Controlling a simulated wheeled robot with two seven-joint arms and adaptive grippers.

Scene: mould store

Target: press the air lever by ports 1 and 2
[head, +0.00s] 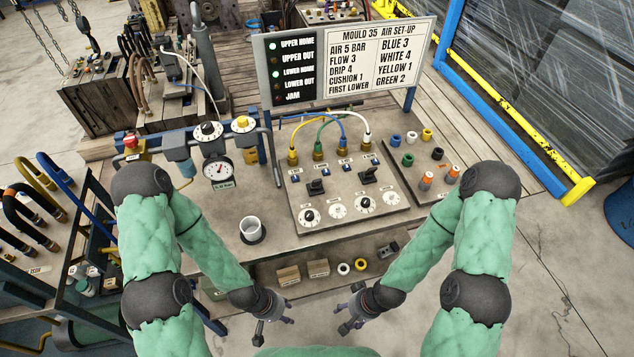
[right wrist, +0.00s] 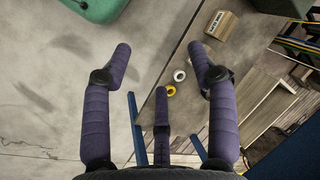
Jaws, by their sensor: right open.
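The air panel (head: 350,222) lies on the bench in the head view. Hoses of yellow, green, blue and white plug into its several brass ports in a row. One black lever (head: 315,186) stands below the two left ports, with the yellow hose (head: 293,138) and green hose (head: 321,133). A second black lever (head: 368,175) stands below the two right ports. My left gripper (head: 274,330) is open and empty, low in front of the bench. My right gripper (head: 347,325) is open and empty beside it; its spread fingers show in the right wrist view (right wrist: 163,75). Neither touches the panel.
A sign board (head: 345,62) stands behind the panel, with the upper home and lower home lamps lit green. A fittings board (head: 425,160) is right. Boxes (head: 318,267) and rings sit on a lower shelf.

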